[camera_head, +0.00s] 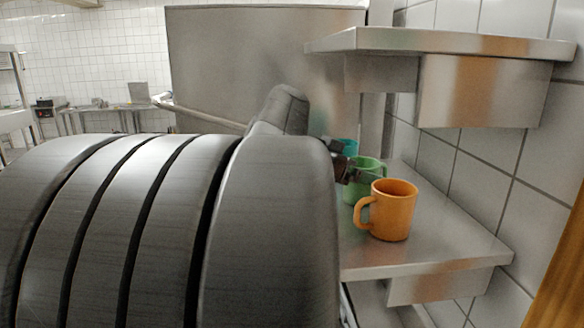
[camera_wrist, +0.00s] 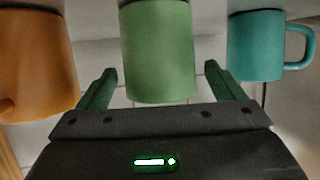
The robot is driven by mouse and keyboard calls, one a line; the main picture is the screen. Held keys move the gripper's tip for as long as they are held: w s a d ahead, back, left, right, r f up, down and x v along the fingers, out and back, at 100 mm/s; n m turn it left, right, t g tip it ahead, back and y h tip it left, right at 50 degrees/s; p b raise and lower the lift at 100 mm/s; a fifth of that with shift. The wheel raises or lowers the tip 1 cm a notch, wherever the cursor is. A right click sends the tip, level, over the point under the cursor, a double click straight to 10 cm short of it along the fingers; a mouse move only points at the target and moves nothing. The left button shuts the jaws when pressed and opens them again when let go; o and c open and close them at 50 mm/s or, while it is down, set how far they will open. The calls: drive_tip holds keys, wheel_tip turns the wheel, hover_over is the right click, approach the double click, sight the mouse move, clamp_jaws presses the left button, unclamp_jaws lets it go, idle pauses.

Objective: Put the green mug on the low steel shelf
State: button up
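The green mug (camera_head: 369,168) stands on the low steel shelf (camera_head: 450,236), between the orange mug (camera_head: 396,209) and the teal mug (camera_head: 348,147). The orange mug hides part of its lower body. My gripper (camera_head: 347,168) is at the green mug's left side in the head view, mostly hidden behind my arm. In the wrist view, which looks upside down, the green mug (camera_wrist: 160,50) lies between the two spread fingers of my gripper (camera_wrist: 159,72). A gap shows on both sides of the mug, so the gripper is open and not holding it.
In the wrist view the orange mug (camera_wrist: 36,60) is left of the fingers and the teal mug (camera_wrist: 256,46) right, both close. A higher steel shelf (camera_head: 440,42) overhangs the low one. A tiled wall (camera_head: 480,160) is behind. The low shelf's front right is bare.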

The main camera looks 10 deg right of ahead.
drive_tip(key=shift+r, duration=0.2)
drive_tip(key=b+v, duration=0.1)
drive_tip(key=v, duration=1.1)
